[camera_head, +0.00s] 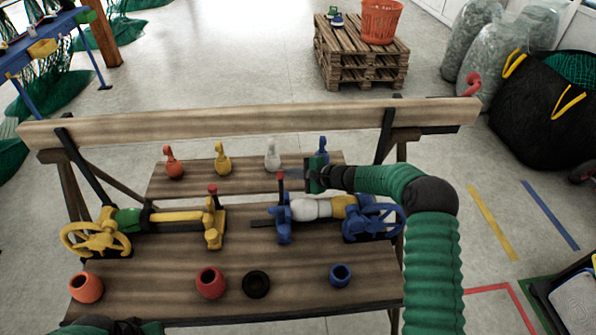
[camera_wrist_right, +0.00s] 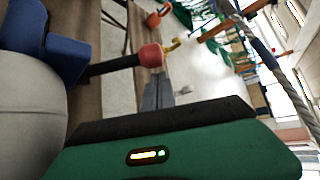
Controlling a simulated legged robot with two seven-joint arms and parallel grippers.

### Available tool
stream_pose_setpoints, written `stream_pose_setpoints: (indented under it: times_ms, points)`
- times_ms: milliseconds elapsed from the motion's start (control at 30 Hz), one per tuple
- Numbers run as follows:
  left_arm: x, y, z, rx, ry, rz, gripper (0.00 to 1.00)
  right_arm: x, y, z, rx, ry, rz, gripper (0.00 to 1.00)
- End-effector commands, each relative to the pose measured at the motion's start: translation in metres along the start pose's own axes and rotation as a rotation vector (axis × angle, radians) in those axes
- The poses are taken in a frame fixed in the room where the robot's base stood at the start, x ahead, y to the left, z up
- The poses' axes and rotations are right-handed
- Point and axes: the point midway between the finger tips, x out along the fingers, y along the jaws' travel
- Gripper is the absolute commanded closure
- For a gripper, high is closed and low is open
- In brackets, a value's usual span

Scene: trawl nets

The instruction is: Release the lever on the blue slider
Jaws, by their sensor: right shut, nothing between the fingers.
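The blue slider (camera_head: 284,222) sits on the bench's right-hand mechanism. Its dark lever stands up from it and ends in a red knob (camera_head: 280,174). My right gripper (camera_head: 291,173) is shut and empty, just right of the knob. In the right wrist view the blue slider (camera_wrist_right: 62,50) is at the left and the red knob (camera_wrist_right: 150,56) is just beyond the shut fingertips (camera_wrist_right: 157,76). I cannot tell whether they touch. Part of my left arm (camera_head: 115,326) shows at the bottom edge; its fingers are not clear.
A blue handwheel (camera_head: 373,222) is right of the slider, below my right forearm. A yellow slider with a red-tipped lever (camera_head: 213,222) is to the left. Several hooks, including a white one (camera_head: 272,155), stand behind. Cups, including a black one (camera_head: 256,284), are in front.

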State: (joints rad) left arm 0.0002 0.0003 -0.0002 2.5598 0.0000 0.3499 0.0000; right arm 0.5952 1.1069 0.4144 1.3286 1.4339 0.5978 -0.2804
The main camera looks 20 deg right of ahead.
Motion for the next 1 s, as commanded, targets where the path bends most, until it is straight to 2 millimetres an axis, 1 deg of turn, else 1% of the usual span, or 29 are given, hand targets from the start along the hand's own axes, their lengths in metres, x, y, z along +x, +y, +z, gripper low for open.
stream_pose_setpoints:
  times_ms: [100, 200, 567, 1000]
  points:
    - [-0.002, 0.0, 0.0, 0.001, 0.0, 0.0, 0.64, -0.004, 0.0, 0.009, 0.0, 0.001, 0.0, 1.0]
    - [-0.002, 0.0, 0.0, 0.001, 0.0, 0.0, 0.64, -0.005, 0.001, 0.012, -0.001, 0.001, 0.001, 1.0]
    - [-0.001, 0.0, 0.0, 0.0, 0.0, 0.0, 0.64, -0.005, 0.001, 0.013, -0.001, 0.001, 0.001, 1.0]
    - [0.008, 0.0, 0.002, 0.001, 0.0, 0.0, 0.64, -0.009, -0.001, 0.016, 0.0, 0.001, 0.001, 1.0]
